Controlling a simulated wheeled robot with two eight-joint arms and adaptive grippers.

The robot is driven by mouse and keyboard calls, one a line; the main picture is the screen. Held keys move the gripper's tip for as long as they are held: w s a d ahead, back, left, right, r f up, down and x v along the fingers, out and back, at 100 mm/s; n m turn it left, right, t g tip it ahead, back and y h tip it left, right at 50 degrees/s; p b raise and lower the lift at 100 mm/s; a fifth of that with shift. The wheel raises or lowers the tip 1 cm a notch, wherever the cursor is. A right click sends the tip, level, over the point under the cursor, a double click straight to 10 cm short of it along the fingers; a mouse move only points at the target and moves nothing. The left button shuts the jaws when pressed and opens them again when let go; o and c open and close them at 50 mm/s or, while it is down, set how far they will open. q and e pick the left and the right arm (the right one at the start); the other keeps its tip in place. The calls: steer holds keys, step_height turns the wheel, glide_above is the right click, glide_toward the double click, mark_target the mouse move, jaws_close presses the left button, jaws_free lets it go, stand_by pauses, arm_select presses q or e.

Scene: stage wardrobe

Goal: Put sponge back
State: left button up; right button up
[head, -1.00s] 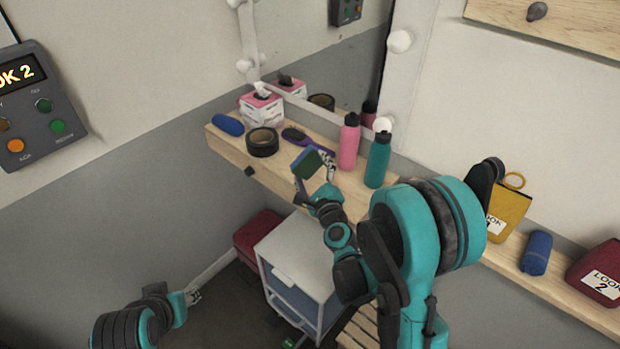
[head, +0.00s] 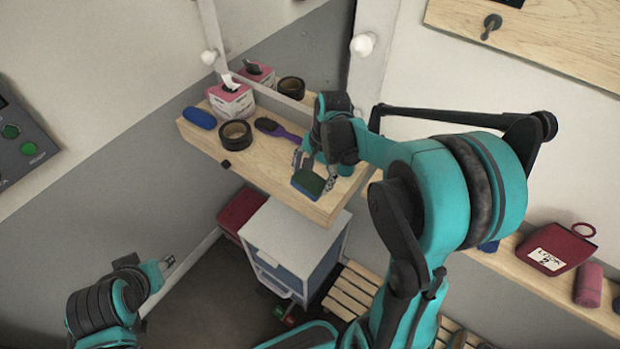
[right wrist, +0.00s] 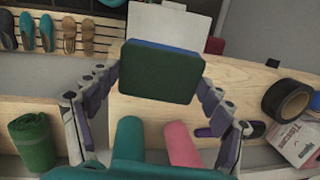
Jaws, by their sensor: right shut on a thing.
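The sponge (head: 306,184), green on one face and blue on the other, is over the right end of the wooden vanity shelf (head: 258,172), near its front edge. I cannot tell whether it touches the wood. My right gripper (head: 315,172) is shut on it from above. In the right wrist view the sponge (right wrist: 160,74) sits between the two fingers, green face toward the camera. My left gripper (head: 167,262) is low at the left, away from the shelf; its jaws are too small to read.
The shelf also holds a blue roll (head: 200,118), black tape (head: 235,135), a tissue box (head: 231,100) and a purple brush (head: 277,130). Teal (right wrist: 130,138) and pink (right wrist: 181,144) bottles stand close to my right gripper. A white drawer cart (head: 290,240) is below.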

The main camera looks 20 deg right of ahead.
mark_target(313, 177)
steer(key=s+d+r+h+p, duration=0.1)
steer(key=s+d+r+h, duration=0.1)
steer(key=s+d+r, duration=0.35)
steer(key=shift+g, duration=0.3)
steer(key=w+a+f, duration=0.1)
steer(key=w+f, duration=0.2)
steer(key=w+a+f+b, duration=0.1)
steer(key=w+f, duration=0.2)
steer(key=w+a+f, duration=0.1)
steer(key=w+f, duration=0.1)
steer(key=w, duration=0.2)
steer(key=shift+f+b, duration=0.4)
step_height(313, 177, down, 4)
steer(key=shift+b, duration=0.45)
arm_select(q)
steer(key=shift+s+f, duration=0.1)
steer(key=shift+f, duration=0.35)
arm_select(e)
steer(key=shift+s, duration=0.1)
steer(key=o, duration=1)
steer(key=shift+r, duration=0.15)
